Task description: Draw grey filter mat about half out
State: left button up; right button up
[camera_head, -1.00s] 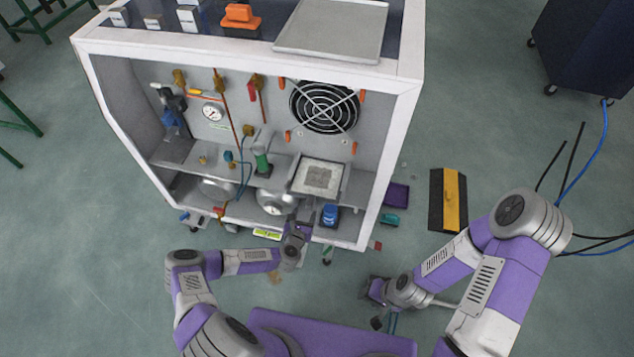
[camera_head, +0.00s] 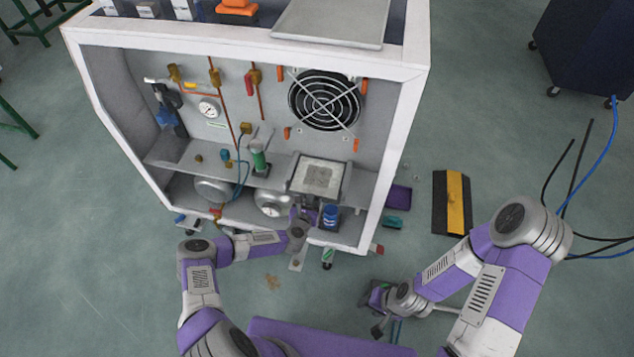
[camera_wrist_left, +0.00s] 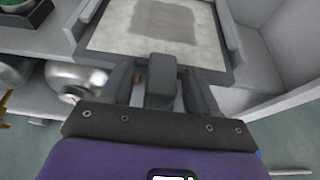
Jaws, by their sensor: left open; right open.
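The grey filter mat (camera_head: 319,174) is a pale, flat panel with a darker patch in its middle. It lies in a grey tray-like frame (camera_head: 292,186) at the right of the cabinet's inner shelf. The mat fills the top of the left wrist view (camera_wrist_left: 160,25), with a grey block-like tab (camera_wrist_left: 162,78) at its near edge. My left gripper (camera_head: 304,214) is open just in front of the frame. Its fingers (camera_wrist_left: 160,92) stand on either side of the tab, not visibly closed on it. My right gripper (camera_head: 374,301) is open and empty low over the floor, right of the cabinet.
A blue canister (camera_head: 330,214) stands close to the right of my left gripper. A round silver vessel (camera_head: 270,203) is to its left. The white cabinet wall (camera_head: 388,150) bounds the right side. A black and yellow item (camera_head: 453,203) lies on the floor; the floor in front is mostly clear.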

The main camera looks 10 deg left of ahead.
pick_arm(q)
grip_shut()
jog(key=s+p, duration=0.2)
jog(key=s, duration=0.8)
jog(key=shift+s+a, duration=0.15)
jog(key=shift+s, duration=0.1)
dwell(0.4)
jog(key=shift+o, duration=0.4)
grip_release()
